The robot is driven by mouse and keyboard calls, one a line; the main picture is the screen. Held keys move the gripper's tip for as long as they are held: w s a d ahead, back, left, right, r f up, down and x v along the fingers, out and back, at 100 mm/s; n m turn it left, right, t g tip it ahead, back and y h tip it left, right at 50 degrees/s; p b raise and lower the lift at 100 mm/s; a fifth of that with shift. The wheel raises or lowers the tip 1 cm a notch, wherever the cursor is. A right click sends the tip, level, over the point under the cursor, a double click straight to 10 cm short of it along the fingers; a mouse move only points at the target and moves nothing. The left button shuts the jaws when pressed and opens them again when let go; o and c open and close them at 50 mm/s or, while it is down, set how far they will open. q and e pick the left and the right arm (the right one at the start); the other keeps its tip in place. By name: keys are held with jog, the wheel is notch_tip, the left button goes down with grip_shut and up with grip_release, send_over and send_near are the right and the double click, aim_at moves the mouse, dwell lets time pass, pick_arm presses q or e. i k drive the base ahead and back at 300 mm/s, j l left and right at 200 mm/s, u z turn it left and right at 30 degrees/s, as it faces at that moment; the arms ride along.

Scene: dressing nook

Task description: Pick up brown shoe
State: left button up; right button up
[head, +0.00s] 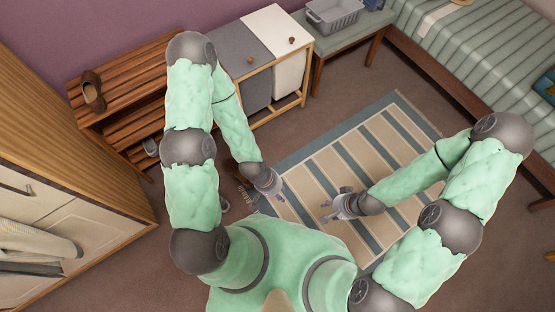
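A brown shoe (94,97) sits on the top shelf of the slatted wooden rack (135,68), at the upper left in the head view. My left gripper (277,194) hangs over the striped rug's left edge, well to the right of the rack and apart from the shoe. It looks empty, but its fingers are too small to tell whether they are open. My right gripper (326,211) is over the middle of the rug, with its fingers apart and nothing between them. Neither gripper touches the shoe.
A grey-and-white hamper cabinet (243,50) stands right of the rack. A wooden wardrobe (40,140) stands at the left. A bench (345,32) with a grey basket (334,14) and a striped bed (470,50) are at the upper right. The rug (385,135) is largely clear.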

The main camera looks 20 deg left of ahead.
aim_at(230, 166)
jog(key=i+l+z, duration=0.3)
jog(key=i+z, duration=0.3)
jog(key=i, duration=0.2)
jog(key=i+u, duration=0.4)
jog(key=i+l+u, duration=0.15)
jog(key=u, duration=0.3)
jog(key=i+u, duration=0.1)
jog(key=u, duration=0.35)
jog(key=i+u, duration=0.1)
jog(key=u, duration=0.35)
jog(key=i+l+u, duration=0.1)
jog(key=u, duration=0.3)
jog(key=l+u, duration=0.1)
jog(key=u, duration=0.35)
jog(key=i+l+u, duration=0.15)
jog(key=u, duration=0.3)
jog(key=i+l+u, duration=0.1)
jog(key=u, duration=0.35)
jog(key=i+l+u, duration=0.1)
jog(key=u, duration=0.35)
jog(key=l+u, duration=0.2)
jog(key=u, duration=0.25)
jog(key=i+l+u, duration=0.1)
jog(key=u, duration=0.35)
jog(key=l+u, duration=0.25)
jog(key=u, duration=0.2)
jog(key=l+u, duration=0.5)
jog(key=k+l, duration=0.05)
